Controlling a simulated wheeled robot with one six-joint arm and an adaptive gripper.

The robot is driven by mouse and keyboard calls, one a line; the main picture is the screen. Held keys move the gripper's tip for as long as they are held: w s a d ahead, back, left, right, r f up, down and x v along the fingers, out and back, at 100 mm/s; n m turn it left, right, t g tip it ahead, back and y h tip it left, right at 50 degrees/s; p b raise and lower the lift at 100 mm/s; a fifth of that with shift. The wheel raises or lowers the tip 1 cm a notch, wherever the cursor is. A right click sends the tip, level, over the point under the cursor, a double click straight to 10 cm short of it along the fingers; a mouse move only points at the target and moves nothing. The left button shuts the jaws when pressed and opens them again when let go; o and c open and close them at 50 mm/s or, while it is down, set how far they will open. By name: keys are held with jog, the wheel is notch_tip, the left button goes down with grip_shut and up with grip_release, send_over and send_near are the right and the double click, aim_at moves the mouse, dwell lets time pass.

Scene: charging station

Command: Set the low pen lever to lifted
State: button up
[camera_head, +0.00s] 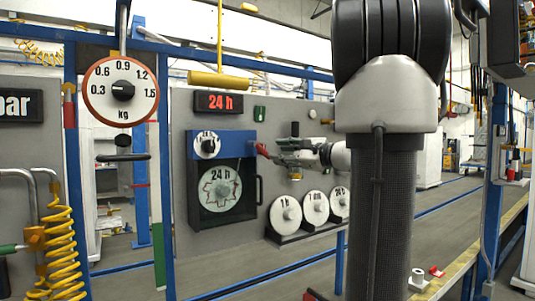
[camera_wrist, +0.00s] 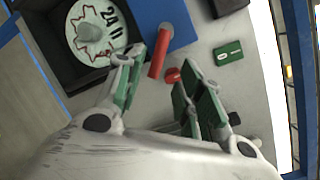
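A red lever (camera_head: 262,150) sticks out at the right side of the blue housing (camera_head: 225,140) of the chart recorder. In the wrist view the red lever (camera_wrist: 160,52) shows as a red bar beside the blue housing, with a small round red part (camera_wrist: 172,75) near its end. I cannot tell which is the low pen lever or how it is set. My gripper (camera_head: 278,151) is just right of the lever, reaching in from the right. In the wrist view my gripper (camera_wrist: 160,78) is open, its green-padded fingers on either side of the lever's end. Contact is unclear.
The recorder's dark case holds a "24 h" chart disc (camera_head: 220,188). A red "24 h" display (camera_head: 218,102) is above. Three spare discs (camera_head: 286,214) stand in a rack below my gripper. A small green plate (camera_wrist: 229,53) is on the panel nearby. A kg dial (camera_head: 121,91) hangs left.

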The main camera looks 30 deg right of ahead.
aim_at(266, 152)
jog(key=x, duration=0.7)
jog(key=shift+w+a+f, duration=0.1)
jog(key=shift+w+a, duration=0.05)
jog(key=shift+w, duration=0.1)
jog(key=shift+c, duration=0.2)
grip_shut()
